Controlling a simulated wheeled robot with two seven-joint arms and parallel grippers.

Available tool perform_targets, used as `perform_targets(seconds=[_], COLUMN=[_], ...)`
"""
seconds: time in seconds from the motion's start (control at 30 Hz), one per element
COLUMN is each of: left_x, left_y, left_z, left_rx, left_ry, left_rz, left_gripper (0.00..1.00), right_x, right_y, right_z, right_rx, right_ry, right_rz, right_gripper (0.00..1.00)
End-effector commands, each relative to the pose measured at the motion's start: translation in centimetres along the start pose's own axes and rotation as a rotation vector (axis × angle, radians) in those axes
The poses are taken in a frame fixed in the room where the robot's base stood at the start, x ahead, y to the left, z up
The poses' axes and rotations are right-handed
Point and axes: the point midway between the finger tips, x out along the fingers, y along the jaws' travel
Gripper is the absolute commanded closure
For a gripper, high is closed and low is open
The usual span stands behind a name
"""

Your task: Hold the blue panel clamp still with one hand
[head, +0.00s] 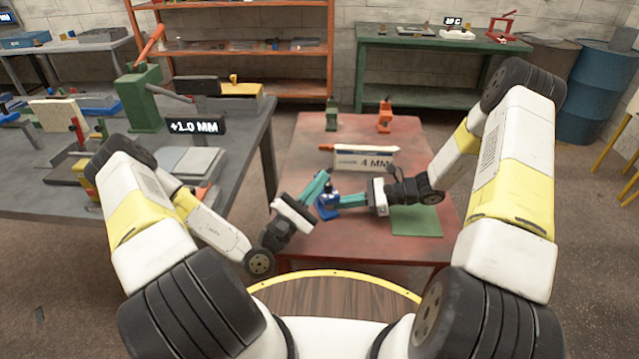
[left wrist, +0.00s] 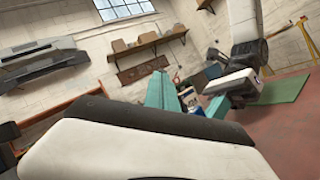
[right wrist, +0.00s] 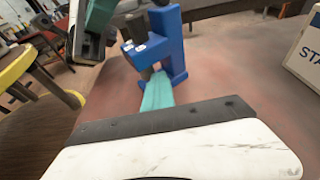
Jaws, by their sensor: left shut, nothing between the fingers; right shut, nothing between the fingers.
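The blue panel clamp (head: 327,208) stands upright on the red table, between my two grippers. In the right wrist view the clamp (right wrist: 172,42) is large, with a dark part on its left side. My right gripper (head: 344,199) comes in from the right, low at the clamp. Its teal fingers (right wrist: 157,92) are shut and end at the clamp's base; whether they touch it I cannot tell. My left gripper (head: 324,176) is shut with its fingertips raised just above and left of the clamp. In the left wrist view its teal fingers (left wrist: 160,90) partly hide the clamp.
A grey bench (head: 240,140) stands at left.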

Motion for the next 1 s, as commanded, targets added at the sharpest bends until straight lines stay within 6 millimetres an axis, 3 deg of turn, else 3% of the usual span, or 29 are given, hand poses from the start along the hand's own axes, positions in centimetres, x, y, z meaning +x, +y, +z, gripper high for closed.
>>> perform_targets(seconds=[0.57, 1.0], left_x=[0.4, 1.4], left_y=[0.6, 2.1], left_z=[0.2, 0.4], left_rx=[0.0, 0.001], left_ry=[-0.001, -0.002], left_rz=[0.001, 0.0], left_gripper=[1.0, 1.0], right_x=[-0.1, -0.1], right_y=[0.1, 0.1], right_z=[-0.5, -0.5], right_rx=[0.004, 0.004], right_ry=[0.011, 0.011], right_rz=[-0.001, -0.001], right_gripper=[1.0, 1.0])
